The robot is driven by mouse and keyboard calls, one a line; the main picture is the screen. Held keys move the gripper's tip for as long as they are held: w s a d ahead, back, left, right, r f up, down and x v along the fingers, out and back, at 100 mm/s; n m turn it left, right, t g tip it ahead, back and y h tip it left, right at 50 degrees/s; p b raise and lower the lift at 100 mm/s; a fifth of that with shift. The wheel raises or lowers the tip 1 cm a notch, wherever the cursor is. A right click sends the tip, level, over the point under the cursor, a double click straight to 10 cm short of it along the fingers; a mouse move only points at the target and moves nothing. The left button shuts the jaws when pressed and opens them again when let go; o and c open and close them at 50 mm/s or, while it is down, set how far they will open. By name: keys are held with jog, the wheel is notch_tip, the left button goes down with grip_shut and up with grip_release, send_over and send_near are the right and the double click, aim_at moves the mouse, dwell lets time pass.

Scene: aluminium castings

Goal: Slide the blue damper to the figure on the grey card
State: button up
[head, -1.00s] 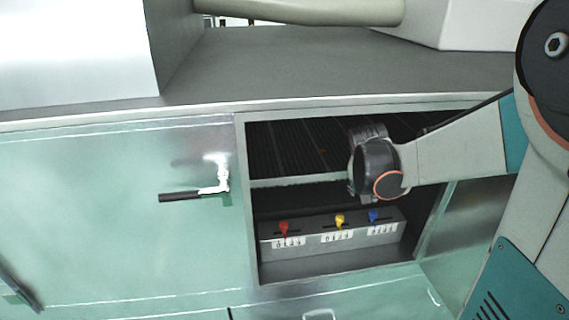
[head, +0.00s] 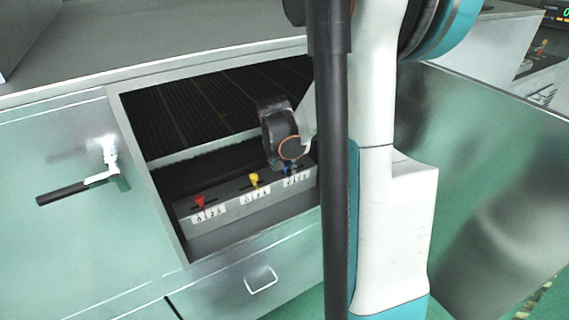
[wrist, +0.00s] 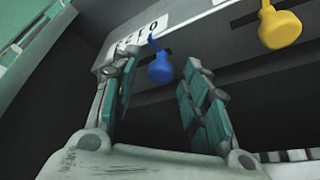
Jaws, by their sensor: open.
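The blue damper (wrist: 160,69) is a knob on a short stem in a slot of the grey control box (head: 250,211). In the wrist view it sits just beyond and between the fingertips of my gripper (wrist: 158,80), which is open with a finger on either side. No contact shows. In the head view my wrist hides most of the blue damper, and the fingers are hard to make out. A white scale label (wrist: 140,35) lies beside the slot, with its figures partly cut off by a finger. No grey card shows in either view.
The yellow damper (head: 254,180) stands close beside the blue one, and the red damper (head: 200,202) is farther left. The box sits inside a cabinet opening with a metal frame. A black-handled lever (head: 75,192) is on the door at left, and a drawer handle (head: 261,280) is below.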

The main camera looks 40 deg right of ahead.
jog(key=shift+c, duration=0.6)
grip_shut()
send_over(303, 163)
jog(key=s+a, duration=0.1)
jog(key=a, duration=0.1)
jog(key=shift+o, duration=0.6)
grip_release()
jog(key=shift+s+d, duration=0.1)
jog(key=shift+d, duration=0.05)
jog(key=v, duration=0.7)
jog(key=shift+a+r, duration=0.2)
jog(key=shift+r, duration=0.05)
